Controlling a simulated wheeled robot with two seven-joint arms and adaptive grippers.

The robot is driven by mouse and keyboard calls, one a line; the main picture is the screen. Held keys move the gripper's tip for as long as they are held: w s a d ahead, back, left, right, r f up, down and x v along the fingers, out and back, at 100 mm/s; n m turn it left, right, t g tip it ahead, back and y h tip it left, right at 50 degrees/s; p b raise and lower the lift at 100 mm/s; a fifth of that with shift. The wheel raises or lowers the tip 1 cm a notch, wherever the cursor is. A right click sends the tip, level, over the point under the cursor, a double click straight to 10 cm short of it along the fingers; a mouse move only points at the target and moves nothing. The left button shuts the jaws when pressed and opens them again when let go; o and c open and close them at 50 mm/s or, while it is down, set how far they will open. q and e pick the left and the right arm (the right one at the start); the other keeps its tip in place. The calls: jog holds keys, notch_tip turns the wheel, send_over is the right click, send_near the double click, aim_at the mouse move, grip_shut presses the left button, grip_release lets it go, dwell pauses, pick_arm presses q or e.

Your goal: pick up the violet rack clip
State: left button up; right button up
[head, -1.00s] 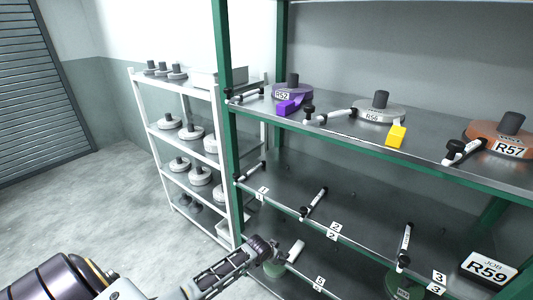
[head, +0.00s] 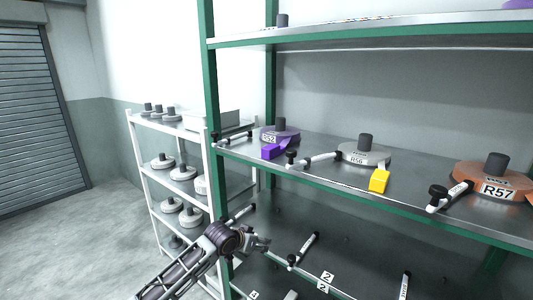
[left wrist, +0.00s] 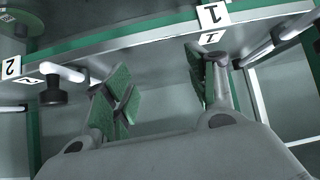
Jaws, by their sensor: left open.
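The violet rack clip (head: 274,151) sits at the front edge of the upper green-framed shelf (head: 420,208), just in front of the violet reel (head: 280,132) labelled R52. My left gripper (head: 262,243) is below that shelf, lower than the clip and apart from it. In the left wrist view its green-padded fingers (left wrist: 160,92) are spread with nothing between them. The clip does not show in the left wrist view. My right gripper is not in view.
A yellow clip (head: 379,181) lies by the grey reel (head: 364,153). White rods with black knobs (head: 437,195) jut along the shelf edges. The orange-brown reel (head: 492,181) is at the right. A white rack (head: 143,188) stands left, with open floor before it.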

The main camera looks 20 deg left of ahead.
pick_arm(q)
jog(key=s+a+r+t, duration=0.1)
jog(key=s+r, duration=0.1)
jog(key=r, duration=1.8)
jog(key=s+a+r+m+t+h, duration=0.1)
jog(key=r+t, duration=0.1)
jog(key=r, duration=1.8)
jog(key=shift+s+r+h, duration=0.15)
jog(key=shift+s+h, duration=0.15)
jog(key=shift+s, duration=0.1)
jog(key=p, duration=0.1)
send_near(271, 146)
jog(key=w+f, duration=0.1)
jog(key=w, duration=0.2)
jog(key=shift+w+d+f, duration=0.35)
jog(key=shift+w+d, duration=0.1)
jog(key=shift+w, duration=0.05)
jog(key=shift+d+p+x, duration=0.15)
jog(key=shift+p+x, duration=0.3)
jog(key=shift+x, duration=0.5)
jog(key=shift+d+p+x, duration=0.15)
jog(key=shift+p+x, duration=0.25)
jog(key=shift+x, duration=0.6)
jog(key=shift+w+d+f, duration=0.15)
jog(key=shift+w+f, duration=0.15)
jog(key=shift+w, duration=0.15)
